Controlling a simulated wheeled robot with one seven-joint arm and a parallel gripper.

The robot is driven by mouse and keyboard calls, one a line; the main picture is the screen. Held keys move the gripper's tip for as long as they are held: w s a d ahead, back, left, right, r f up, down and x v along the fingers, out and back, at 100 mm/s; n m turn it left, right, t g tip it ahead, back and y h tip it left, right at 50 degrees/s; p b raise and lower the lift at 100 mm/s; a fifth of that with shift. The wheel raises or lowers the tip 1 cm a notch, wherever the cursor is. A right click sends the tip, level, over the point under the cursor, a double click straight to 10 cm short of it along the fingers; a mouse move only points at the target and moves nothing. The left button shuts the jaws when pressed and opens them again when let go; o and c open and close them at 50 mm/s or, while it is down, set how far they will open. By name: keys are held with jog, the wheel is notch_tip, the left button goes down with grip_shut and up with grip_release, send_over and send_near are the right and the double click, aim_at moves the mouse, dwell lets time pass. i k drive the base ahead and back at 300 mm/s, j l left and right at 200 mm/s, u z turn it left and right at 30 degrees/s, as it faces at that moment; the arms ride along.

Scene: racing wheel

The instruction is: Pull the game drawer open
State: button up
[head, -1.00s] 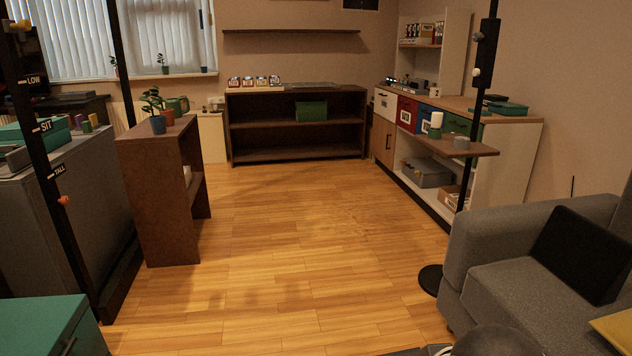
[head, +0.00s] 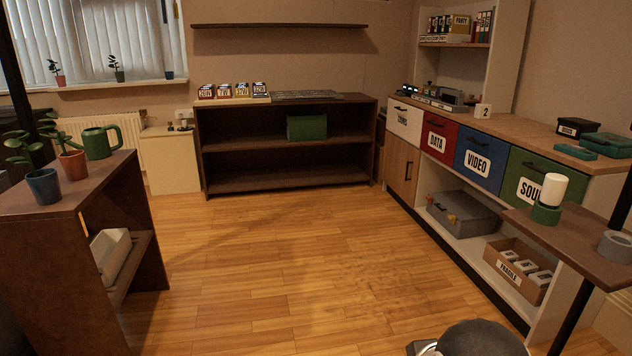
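A row of drawers sits under the wooden counter on the right. The white drawer (head: 404,119) at its far left end has a dark handle and a label too small to read surely. Beside it are a red drawer marked DATA (head: 438,138), a blue drawer marked VIDEO (head: 479,157) and a green drawer whose label starts SOU (head: 533,183). All look shut. No label clearly reads game. My gripper is not in view; only a dark rounded part, which seems mine, shows at the bottom edge.
Wooden floor (head: 290,270) is clear ahead. A brown shelf (head: 110,225) with plants stands left. A small raised table (head: 577,240) with a white-and-green cylinder stands right, before the green drawer. A grey case (head: 462,216) and a FRAGILE box (head: 517,270) sit below the drawers.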

aim_at(406, 120)
jog(key=i, duration=2.35)
jog(key=i+z, duration=0.15)
jog(key=i, duration=0.3)
jog(key=i+j+z, duration=0.15)
jog(key=i, duration=0.25)
jog(key=i+j+z, duration=0.15)
jog(key=i, duration=0.3)
jog(key=i+j+z, duration=0.2)
jog(key=i, duration=0.25)
jog(key=i+j+z, duration=0.9)
jog(key=l, duration=0.05)
